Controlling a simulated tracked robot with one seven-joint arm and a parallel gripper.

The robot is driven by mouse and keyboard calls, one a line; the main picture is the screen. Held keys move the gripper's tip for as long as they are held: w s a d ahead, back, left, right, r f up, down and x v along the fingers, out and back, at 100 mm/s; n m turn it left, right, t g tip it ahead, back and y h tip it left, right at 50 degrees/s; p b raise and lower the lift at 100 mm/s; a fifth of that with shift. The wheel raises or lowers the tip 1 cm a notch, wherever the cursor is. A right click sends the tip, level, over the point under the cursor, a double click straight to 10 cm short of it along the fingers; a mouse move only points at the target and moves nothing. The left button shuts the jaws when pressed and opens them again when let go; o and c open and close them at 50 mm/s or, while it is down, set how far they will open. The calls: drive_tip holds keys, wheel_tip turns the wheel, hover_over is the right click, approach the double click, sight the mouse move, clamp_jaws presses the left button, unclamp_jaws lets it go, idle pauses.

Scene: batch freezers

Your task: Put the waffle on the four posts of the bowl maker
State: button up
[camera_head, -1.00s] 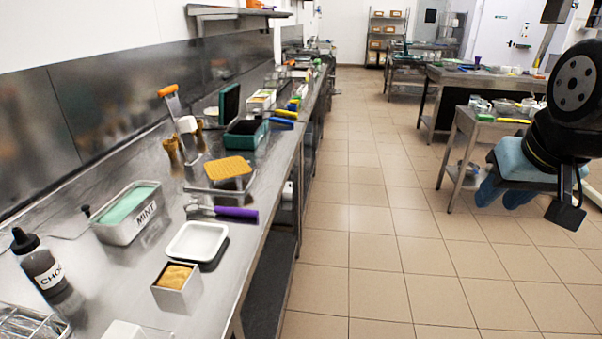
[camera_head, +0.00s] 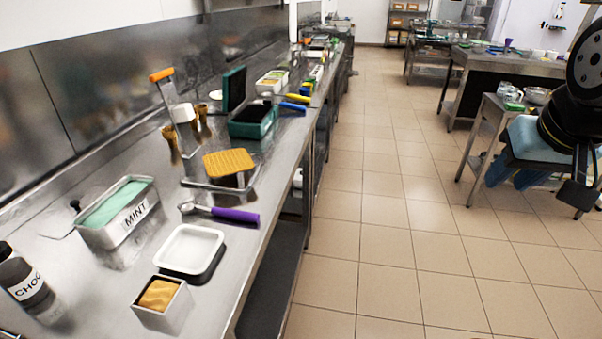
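The waffle (camera_head: 229,162) is a golden-orange, gridded slab on the left steel counter. It lies flat over a shiny metal rack or tray (camera_head: 190,183); the contact beneath it is unclear. Behind it stands an upright metal device with an orange handle (camera_head: 161,75) and a white block, perhaps the bowl maker; I cannot make out four posts. My gripper (camera_head: 578,194) seems to be the dark end of my black arm at the right edge, over the aisle and far from the waffle. Its fingers are not clear.
Near the waffle are a purple-handled scoop (camera_head: 235,215), a white tray (camera_head: 190,247), a metal box (camera_head: 176,306), a MINT tub (camera_head: 120,222) and a CHOC bottle (camera_head: 27,282). A green-lidded case (camera_head: 255,124) stands open behind. The tiled aisle (camera_head: 370,240) is clear.

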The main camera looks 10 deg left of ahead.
drive_tip(key=w+a+f+n+t+y, duration=0.1)
drive_tip(key=w+a+f+n+t, duration=0.1)
drive_tip(key=w+a+n, duration=0.45)
drive_tip(key=w+a+f+n+t+y, duration=0.1)
drive_tip(key=w+a+f+n, duration=0.15)
drive_tip(key=w, duration=0.65)
drive_tip(key=w+a+f+n+t+y, duration=0.1)
drive_tip(key=w+a+f+n+t, duration=0.15)
drive_tip(key=w+n, duration=0.4)
drive_tip(key=w+a+f+n+y, duration=0.2)
drive_tip(key=a+f+n+y, duration=0.15)
drive_tip(key=a, duration=0.35)
drive_tip(key=w+a+f+n+y, duration=0.2)
drive_tip(key=a+f+n+y, duration=0.15)
drive_tip(key=a, duration=0.45)
drive_tip(key=s+a+f+n+g+y, duration=0.2)
drive_tip(key=s+a+n+y, duration=0.1)
drive_tip(key=a+n, duration=0.1)
drive_tip(key=s+a+f+n+g+y, duration=0.2)
drive_tip(key=s+a+f+n+y, duration=0.1)
drive_tip(key=s+a+n, duration=0.1)
drive_tip(key=a+n, duration=0.1)
drive_tip(key=a, duration=0.1)
drive_tip(key=shift+a+f+y, duration=0.3)
drive_tip(key=shift+a, duration=0.05)
drive_tip(key=shift+a, duration=0.1)
